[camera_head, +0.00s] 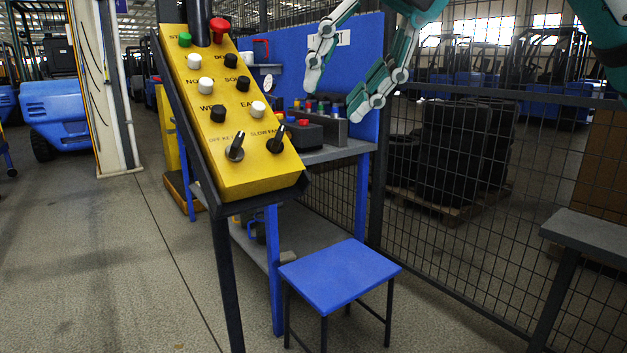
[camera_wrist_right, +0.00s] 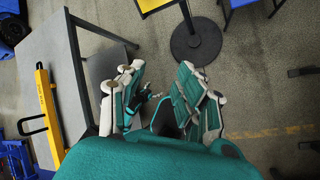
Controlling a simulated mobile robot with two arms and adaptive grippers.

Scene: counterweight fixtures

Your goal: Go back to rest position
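My right gripper (camera_head: 337,88) hangs at the top of the head view, in front of the blue back panel (camera_head: 345,60) of a workbench. Its white and green fingers are spread apart with nothing between them. It also shows in the right wrist view (camera_wrist_right: 160,92), open and empty above the bare floor. A yellow control panel (camera_head: 238,175) with a red button, several other buttons and two black switches stands tilted on a dark post, left of the gripper and apart from it. My left gripper is in neither view.
A blue stool (camera_head: 340,275) stands in front of the bench (camera_head: 335,152). A wire fence (camera_head: 450,240) runs along the right, with a grey table (camera_head: 590,228) before it. A grey tabletop (camera_wrist_right: 50,70) lies left in the wrist view.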

